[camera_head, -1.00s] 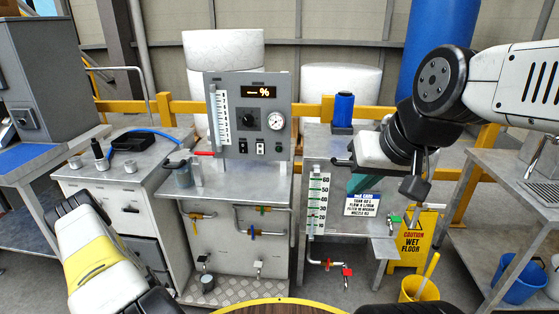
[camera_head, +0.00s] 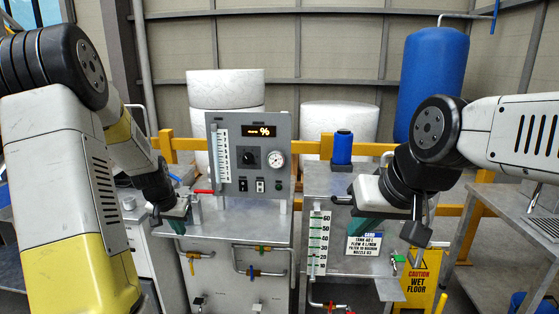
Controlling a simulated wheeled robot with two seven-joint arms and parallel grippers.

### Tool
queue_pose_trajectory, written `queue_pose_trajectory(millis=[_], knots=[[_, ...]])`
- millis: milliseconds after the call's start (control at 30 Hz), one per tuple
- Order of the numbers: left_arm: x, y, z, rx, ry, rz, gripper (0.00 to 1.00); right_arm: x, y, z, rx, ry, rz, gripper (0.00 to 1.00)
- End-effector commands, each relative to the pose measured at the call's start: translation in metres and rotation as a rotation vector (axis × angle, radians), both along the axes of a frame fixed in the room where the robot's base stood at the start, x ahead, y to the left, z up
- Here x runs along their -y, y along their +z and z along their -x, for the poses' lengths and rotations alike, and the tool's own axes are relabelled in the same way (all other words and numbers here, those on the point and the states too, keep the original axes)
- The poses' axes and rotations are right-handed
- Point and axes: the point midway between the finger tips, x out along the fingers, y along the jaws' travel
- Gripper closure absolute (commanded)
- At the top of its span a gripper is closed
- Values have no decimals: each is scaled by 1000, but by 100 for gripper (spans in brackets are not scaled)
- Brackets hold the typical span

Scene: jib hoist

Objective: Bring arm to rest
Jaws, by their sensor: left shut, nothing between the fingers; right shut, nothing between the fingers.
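My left arm comes in from the left. Its gripper (camera_head: 177,227), with teal fingertips, points down at the left end of the metal bench (camera_head: 240,227). It is shut and empty, close to the red-handled fitting (camera_head: 203,191); I cannot tell whether they touch. My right arm reaches in from the right. Its gripper (camera_head: 366,228), also teal-tipped, is shut and empty, in front of the right-hand cabinet (camera_head: 325,182) and above the label plate (camera_head: 365,244). The wrist partly hides its fingers. No hoist or jib arm is visible.
A control panel (camera_head: 222,150) with display, dial and gauge stands on the bench. A blue canister (camera_head: 343,147) stands on the right cabinet. A yellow wet-floor sign (camera_head: 418,285) and a metal table (camera_head: 530,215) are at right. A yellow rail (camera_head: 305,147) runs behind.

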Motion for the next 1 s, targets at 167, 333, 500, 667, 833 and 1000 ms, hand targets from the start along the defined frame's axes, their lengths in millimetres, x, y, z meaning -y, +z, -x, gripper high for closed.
queue_pose_trajectory(millis=[167, 333, 500, 667, 833, 1000], knots=[[53, 90, 46, 49, 5, 23, 100, 0, 0, 0, 0, 0, 0, 100], [97, 148, 106, 84, 12, 65, 100, 0, 0, 0, 0, 0, 0, 100], [132, 183, 175, 116, 17, 119, 100, 0, 0, 0, 0, 0, 0, 100], [152, 195, 229, 134, 18, 169, 100, 0, 0, 0, 0, 0, 0, 100], [161, 196, 258, 142, 18, 200, 100, 0, 0, 0, 0, 0, 0, 100], [163, 196, 263, 140, 19, 205, 100, 0, 0, 0, 0, 0, 0, 100]])
